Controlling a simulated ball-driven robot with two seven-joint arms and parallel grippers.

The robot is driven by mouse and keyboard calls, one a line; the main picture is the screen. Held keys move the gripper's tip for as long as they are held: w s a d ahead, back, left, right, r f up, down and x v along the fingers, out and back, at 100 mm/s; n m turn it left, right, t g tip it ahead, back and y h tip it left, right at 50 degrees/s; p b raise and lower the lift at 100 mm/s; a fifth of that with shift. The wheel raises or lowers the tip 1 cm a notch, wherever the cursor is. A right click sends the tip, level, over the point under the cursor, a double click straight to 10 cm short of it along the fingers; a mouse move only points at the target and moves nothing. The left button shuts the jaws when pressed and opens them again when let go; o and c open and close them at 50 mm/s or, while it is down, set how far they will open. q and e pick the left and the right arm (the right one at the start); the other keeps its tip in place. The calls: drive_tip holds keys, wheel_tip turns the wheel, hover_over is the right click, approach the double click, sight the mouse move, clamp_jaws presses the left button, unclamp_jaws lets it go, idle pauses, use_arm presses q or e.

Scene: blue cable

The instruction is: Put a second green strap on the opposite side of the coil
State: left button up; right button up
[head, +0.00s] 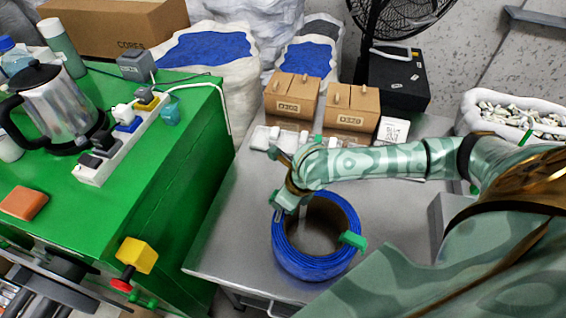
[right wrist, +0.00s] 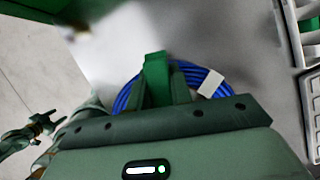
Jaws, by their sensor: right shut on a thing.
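The blue cable coil (head: 284,247) lies flat on the grey table. One green strap (head: 352,240) sits around its right side. My right gripper (head: 283,197) is at the coil's upper left, on the side away from that strap. In the right wrist view it is shut on a second green strap (right wrist: 156,72), over the blue coil (right wrist: 191,74); whether this strap is around the cable cannot be told. A white label (right wrist: 211,83) shows on the coil. What seems to be my left gripper (right wrist: 43,123) shows small at the left of that view, its jaws unclear.
The green bench (head: 150,175) stands left, with a metal kettle (head: 58,105) and a power strip (head: 97,168). Cardboard boxes (head: 352,107) and a white bin (head: 515,115) are behind. The grey table (head: 228,235) is bare left of the coil.

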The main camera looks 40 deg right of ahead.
idle(0.4)
drive_tip(key=shift+r+p, duration=0.15)
drive_tip(key=shift+p, duration=0.3)
drive_tip(key=shift+f, duration=0.25)
drive_tip(key=shift+f+b, duration=0.35)
drive_tip(key=shift+f, duration=0.2)
drive_tip(key=shift+r, duration=0.15)
drive_tip(key=shift+r+p, duration=0.5)
drive_tip(key=shift+p, duration=0.25)
drive_tip(key=shift+r+p, duration=0.1)
drive_tip(key=shift+p, duration=0.35)
